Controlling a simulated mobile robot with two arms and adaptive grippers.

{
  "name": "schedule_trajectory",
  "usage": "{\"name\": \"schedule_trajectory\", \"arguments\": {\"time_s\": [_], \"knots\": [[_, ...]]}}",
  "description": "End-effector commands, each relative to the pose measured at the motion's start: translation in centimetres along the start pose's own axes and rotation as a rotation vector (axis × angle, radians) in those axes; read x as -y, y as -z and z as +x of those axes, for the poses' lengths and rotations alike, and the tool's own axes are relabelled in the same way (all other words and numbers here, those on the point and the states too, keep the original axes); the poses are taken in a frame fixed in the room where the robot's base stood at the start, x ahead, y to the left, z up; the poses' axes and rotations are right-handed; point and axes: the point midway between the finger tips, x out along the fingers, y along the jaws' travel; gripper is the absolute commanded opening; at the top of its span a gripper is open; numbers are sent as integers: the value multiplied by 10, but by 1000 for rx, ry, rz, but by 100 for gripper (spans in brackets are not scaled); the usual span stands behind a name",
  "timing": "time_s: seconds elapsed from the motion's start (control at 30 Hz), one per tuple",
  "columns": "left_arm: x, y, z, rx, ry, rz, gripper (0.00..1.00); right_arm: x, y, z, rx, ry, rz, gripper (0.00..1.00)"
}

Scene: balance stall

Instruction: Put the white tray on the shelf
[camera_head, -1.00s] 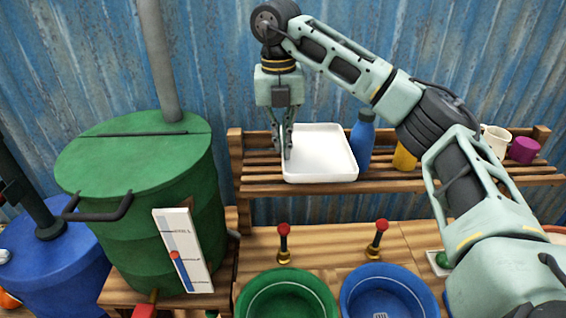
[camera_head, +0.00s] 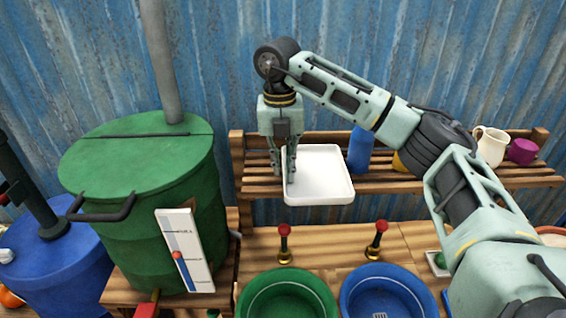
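The white tray (camera_head: 320,180) is a shallow square tray with a raised rim, and it looks empty. It is level at the left part of the wooden slatted shelf (camera_head: 450,181), and its near rim reaches past the shelf's front edge. I cannot tell whether it touches the slats. My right gripper (camera_head: 284,172) points down at the tray's left rim, one finger outside and one inside, and looks shut on it. My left gripper is not in view.
Right of the tray on the shelf are a blue bottle (camera_head: 360,152), a mostly hidden yellow item (camera_head: 399,162), a cream jug (camera_head: 489,147) and a purple mug (camera_head: 523,151). A green barrel (camera_head: 150,215) stands left. Green (camera_head: 256,290) and blue (camera_head: 350,288) basins are below.

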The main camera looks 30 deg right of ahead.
Motion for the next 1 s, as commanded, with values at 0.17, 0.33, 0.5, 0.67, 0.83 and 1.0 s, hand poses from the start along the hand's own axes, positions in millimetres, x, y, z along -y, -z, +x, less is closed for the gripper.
{"name": "schedule_trajectory", "arguments": {"time_s": [0.17, 0.33, 0.5, 0.67, 0.83, 1.0], "knots": [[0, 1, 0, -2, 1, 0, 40, 0, 0, 0, 0, 0, 0, 23], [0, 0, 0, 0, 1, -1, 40, 0, 0, -1, 0, 0, 0, 23], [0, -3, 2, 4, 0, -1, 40, -1, -1, -10, 4, -3, 0, 23], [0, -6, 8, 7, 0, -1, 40, -1, -1, -40, 5, -4, 0, 23], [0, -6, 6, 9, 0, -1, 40, 0, -1, -77, 5, -1, 0, 23], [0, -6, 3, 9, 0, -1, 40, 0, -1, -104, 4, 0, 1, 23]]}}
